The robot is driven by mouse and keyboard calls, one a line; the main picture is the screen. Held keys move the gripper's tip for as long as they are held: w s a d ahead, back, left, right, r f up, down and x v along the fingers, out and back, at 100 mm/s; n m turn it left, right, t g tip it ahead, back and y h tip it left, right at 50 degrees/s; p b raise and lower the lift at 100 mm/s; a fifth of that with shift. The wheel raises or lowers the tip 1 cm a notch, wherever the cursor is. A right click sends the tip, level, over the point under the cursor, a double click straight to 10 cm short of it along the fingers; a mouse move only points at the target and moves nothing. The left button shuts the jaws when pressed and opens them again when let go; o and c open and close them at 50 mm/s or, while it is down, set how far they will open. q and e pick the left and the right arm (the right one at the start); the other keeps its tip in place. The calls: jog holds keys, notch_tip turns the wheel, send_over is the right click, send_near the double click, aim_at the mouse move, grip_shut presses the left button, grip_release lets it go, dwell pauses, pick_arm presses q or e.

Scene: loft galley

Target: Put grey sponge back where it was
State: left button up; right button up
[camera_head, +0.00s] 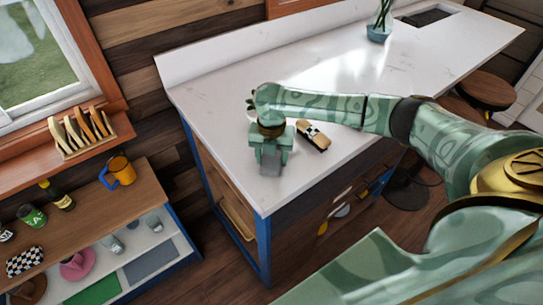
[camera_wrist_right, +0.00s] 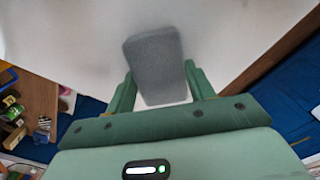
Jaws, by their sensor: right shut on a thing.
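The grey sponge (camera_head: 270,168) is between the fingers of my right gripper (camera_head: 271,157), over the front left part of the white counter. My right gripper is shut on it, and the sponge sticks out past the fingertips. In the right wrist view the grey sponge (camera_wrist_right: 155,62) shows as a rounded block between the two green fingers of the right gripper (camera_wrist_right: 160,88), with the pale counter behind it. I cannot tell whether the sponge touches the counter. My left gripper is not in view.
A tan and black block (camera_head: 313,136) lies on the counter (camera_head: 225,125) just right of the gripper. A vase (camera_head: 378,33) stands at the back. The low shelf (camera_head: 150,195) at left holds an orange mug (camera_head: 121,171) and bottles, with a grey mat (camera_head: 150,262) below. The counter's front left corner is clear.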

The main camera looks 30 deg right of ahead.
aim_at(271, 158)
jog(key=o, duration=0.9)
jog(key=shift+r, duration=0.1)
notch_tip(271, 158, up, 12)
jog(key=p, duration=0.2)
jog(key=shift+p, duration=0.35)
